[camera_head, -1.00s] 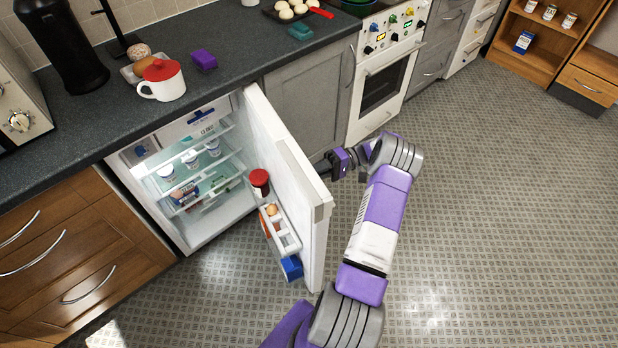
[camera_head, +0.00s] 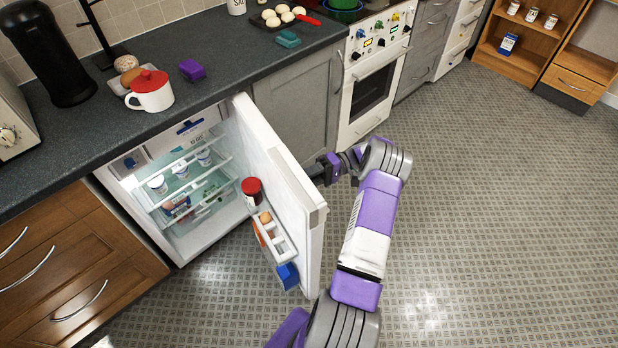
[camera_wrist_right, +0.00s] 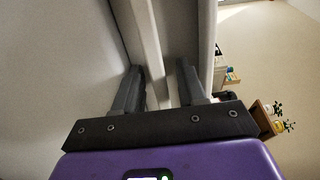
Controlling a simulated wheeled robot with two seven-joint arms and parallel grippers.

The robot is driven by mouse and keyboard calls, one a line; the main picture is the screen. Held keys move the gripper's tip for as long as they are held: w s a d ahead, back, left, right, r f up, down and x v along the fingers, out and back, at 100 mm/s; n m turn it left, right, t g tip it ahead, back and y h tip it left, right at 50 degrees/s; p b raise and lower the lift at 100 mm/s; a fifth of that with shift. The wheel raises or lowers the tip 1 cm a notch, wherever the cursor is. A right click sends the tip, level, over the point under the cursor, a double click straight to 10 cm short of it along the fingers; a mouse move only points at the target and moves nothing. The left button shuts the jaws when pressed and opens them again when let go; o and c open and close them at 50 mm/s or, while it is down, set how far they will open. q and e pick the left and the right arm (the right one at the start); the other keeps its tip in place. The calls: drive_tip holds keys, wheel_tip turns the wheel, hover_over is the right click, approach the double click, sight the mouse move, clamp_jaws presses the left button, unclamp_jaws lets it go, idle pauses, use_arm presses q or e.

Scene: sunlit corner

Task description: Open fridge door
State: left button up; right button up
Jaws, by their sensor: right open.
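The small white fridge (camera_head: 182,254) under the counter has its door (camera_head: 312,245) swung wide open toward the room. Its lit shelves and the racks inside the door show. My right gripper (camera_head: 324,172) is at the outer face of the door, partly hidden by it. In the right wrist view, its two fingers (camera_wrist_right: 160,85) are apart, with a pale upright strip of the door (camera_wrist_right: 146,50) showing between them. I cannot tell whether they touch it. My left gripper is not in view.
The door racks hold a red-lidded jar (camera_head: 252,190), eggs and a blue item (camera_head: 287,275). A grey cabinet (camera_head: 300,110) and the white oven (camera_head: 372,90) stand right of the fridge. Wooden drawers (camera_head: 70,265) are at left. The tiled floor (camera_head: 490,220) at right is clear.

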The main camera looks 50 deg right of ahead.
drive_tip(key=p+v, duration=0.1)
drive_tip(key=v, duration=0.6)
drive_tip(key=shift+d, duration=0.2)
drive_tip(key=shift+s, duration=0.1)
idle(0.4)
